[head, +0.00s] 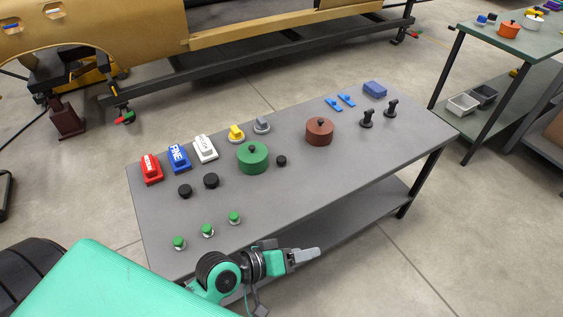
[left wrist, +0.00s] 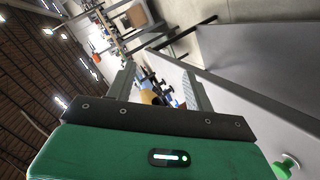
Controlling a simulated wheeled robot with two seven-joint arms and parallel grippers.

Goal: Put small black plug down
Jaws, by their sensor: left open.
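Several small black round plugs stand on the grey table (head: 340,180). The smallest-looking black plug (head: 281,160) is just right of the green lidded pot (head: 252,158). Two other black plugs, one (head: 185,191) and another (head: 211,181), stand left of that pot. I cannot tell which one the task means. My left gripper (head: 312,254) is at the table's front edge, apart from all the plugs. In the left wrist view its two fingers (left wrist: 158,72) are spread, with nothing seen held between them. My right gripper is not in view.
Several green-topped buttons (head: 207,231) stand near the front left. Red (head: 151,168), blue (head: 179,158) and white (head: 205,148) blocks line the back left. A brown pot (head: 319,131) and black knobbed pieces (head: 367,119) stand farther right. The table's front right is clear.

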